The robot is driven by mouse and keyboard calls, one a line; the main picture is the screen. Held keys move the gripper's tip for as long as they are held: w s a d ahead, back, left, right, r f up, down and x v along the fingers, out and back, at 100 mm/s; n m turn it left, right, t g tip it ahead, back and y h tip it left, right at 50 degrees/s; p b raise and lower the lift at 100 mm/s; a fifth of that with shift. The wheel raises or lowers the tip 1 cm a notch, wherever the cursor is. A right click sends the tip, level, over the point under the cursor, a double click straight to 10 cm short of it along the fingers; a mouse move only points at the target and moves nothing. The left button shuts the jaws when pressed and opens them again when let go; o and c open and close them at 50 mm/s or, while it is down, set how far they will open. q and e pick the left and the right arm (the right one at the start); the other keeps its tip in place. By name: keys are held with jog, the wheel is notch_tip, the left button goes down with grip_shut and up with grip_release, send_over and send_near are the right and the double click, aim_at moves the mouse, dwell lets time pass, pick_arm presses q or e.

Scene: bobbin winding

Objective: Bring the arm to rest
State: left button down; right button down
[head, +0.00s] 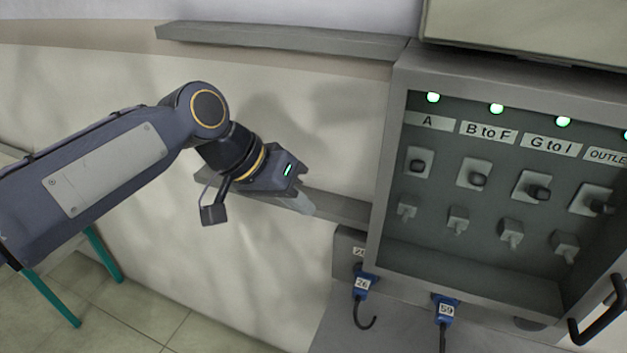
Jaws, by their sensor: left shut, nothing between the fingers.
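My left arm comes in from the left and reaches toward the middle of the head view. My left gripper (303,204) is shut and empty, pointing down and to the right in front of the wall rail (345,208). It is to the left of the grey electrical cabinet (385,190) and appears apart from it. My right gripper is not in view.
The cabinet holds a row of switches (478,177) under green lamps, labelled A, B to F, G to I and OUTLE. Blue plugs marked 26 (364,284) and 59 (445,309) hang below. A black handle (600,318) sticks out at lower right. Tiled floor (150,320) shows at lower left.

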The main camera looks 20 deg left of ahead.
pick_arm(q)
jog(key=s+a+f+n+t+y, duration=0.1)
jog(key=s+a+f, duration=0.4)
jog(key=s+f, duration=0.9)
jog(key=s+n+y, duration=0.1)
jog(key=n, duration=0.1)
jog(key=shift+a+f+n, duration=0.2)
jog(key=shift+f+n, duration=0.1)
jog(key=shift+n, duration=0.1)
